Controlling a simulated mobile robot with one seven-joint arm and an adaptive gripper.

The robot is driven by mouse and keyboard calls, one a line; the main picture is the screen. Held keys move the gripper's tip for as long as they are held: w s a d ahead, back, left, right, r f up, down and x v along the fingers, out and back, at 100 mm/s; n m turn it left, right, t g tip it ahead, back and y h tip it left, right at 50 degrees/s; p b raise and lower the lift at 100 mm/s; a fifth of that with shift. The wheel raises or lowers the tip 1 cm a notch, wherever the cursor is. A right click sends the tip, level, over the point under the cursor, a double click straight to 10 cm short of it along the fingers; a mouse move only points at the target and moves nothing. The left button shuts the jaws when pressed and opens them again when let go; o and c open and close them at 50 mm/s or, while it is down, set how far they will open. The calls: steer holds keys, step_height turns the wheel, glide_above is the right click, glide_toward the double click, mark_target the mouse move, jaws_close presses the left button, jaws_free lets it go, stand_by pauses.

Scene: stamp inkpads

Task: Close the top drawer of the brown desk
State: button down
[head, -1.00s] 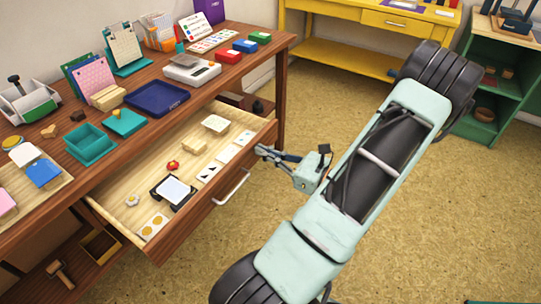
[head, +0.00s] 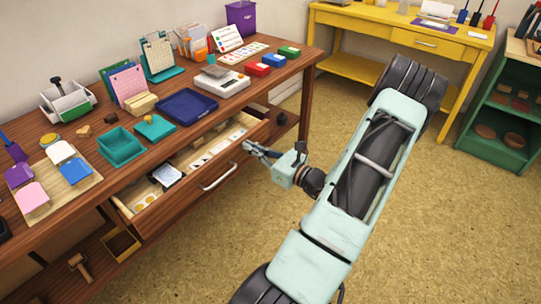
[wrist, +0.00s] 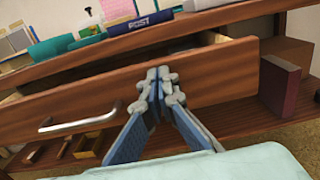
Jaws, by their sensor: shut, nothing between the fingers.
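The brown desk (head: 205,112) stands on the left in the head view. Its top drawer (head: 160,210) is part way out, with a strip of its inside showing. The drawer front also fills the middle of the wrist view (wrist: 100,100), with its silver handle (wrist: 75,123) to the left of my gripper. My gripper (head: 247,147) is shut and empty, its fingertips at the right part of the drawer front. In the wrist view my gripper (wrist: 155,75) lies against or just before the front near its top edge; exact contact cannot be told.
Inside the drawer are a framed pad (head: 166,176) and several cards. The desk top holds a blue tray (head: 187,105), a teal box (head: 121,146) and stamp pads. A yellow desk (head: 400,38) and green shelf (head: 500,110) stand behind. The floor at right is clear.

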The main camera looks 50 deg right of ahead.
mark_target(218, 139)
steer(key=w, duration=0.9)
steer(key=w+a, duration=0.1)
steer(key=w, duration=0.4)
steer(key=shift+a, duration=0.1)
steer(key=shift+w, duration=0.45)
steer(key=shift+w+r, duration=0.1)
